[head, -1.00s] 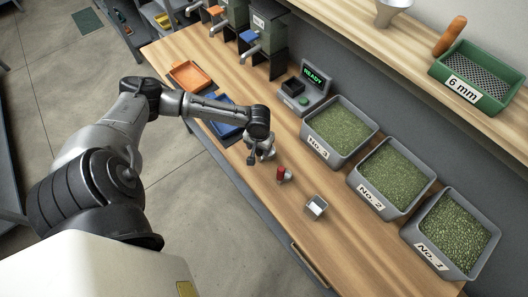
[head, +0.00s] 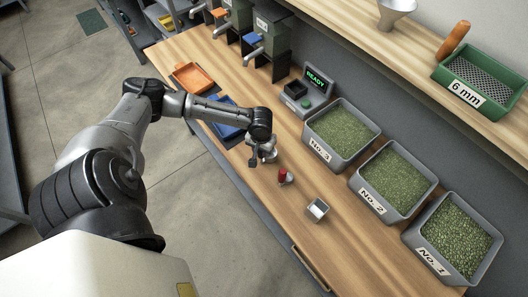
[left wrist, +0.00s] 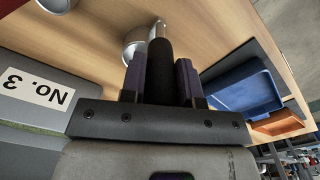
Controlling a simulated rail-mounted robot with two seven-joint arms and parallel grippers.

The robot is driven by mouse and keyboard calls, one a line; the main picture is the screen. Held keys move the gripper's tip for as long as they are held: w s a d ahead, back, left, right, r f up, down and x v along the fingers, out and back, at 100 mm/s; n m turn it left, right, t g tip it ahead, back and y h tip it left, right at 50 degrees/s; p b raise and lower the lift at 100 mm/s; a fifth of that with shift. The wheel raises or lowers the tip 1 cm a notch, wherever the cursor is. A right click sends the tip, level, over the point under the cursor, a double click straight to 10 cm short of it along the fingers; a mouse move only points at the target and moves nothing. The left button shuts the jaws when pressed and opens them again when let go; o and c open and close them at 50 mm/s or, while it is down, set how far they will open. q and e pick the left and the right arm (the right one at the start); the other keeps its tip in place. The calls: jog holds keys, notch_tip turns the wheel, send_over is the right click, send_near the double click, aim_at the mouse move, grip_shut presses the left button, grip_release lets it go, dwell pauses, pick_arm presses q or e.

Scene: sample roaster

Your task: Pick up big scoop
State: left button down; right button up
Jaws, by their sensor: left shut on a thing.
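My left gripper (head: 262,158) is low over the wooden counter, in front of the No. 3 bin. In the left wrist view my left gripper (left wrist: 158,80) is shut on the black handle of a scoop (left wrist: 160,65), with one finger on each side. A rounded silver metal part (left wrist: 135,50) shows beyond the fingers, partly hidden by them. I cannot tell whether the scoop touches the counter. A smaller red-handled tool (head: 284,177) stands just right of the gripper in the head view. My right gripper is not in view.
Bins No. 3 (head: 318,150), No. 2 (head: 372,201) and No. 1 (head: 432,258) hold green beans along the wall side. A blue tray (head: 226,128) and an orange tray (head: 190,78) lie left of the gripper.

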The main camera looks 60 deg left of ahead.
pick_arm(q)
notch_tip(320, 180, up, 10)
dwell(0.6)
dwell(0.4)
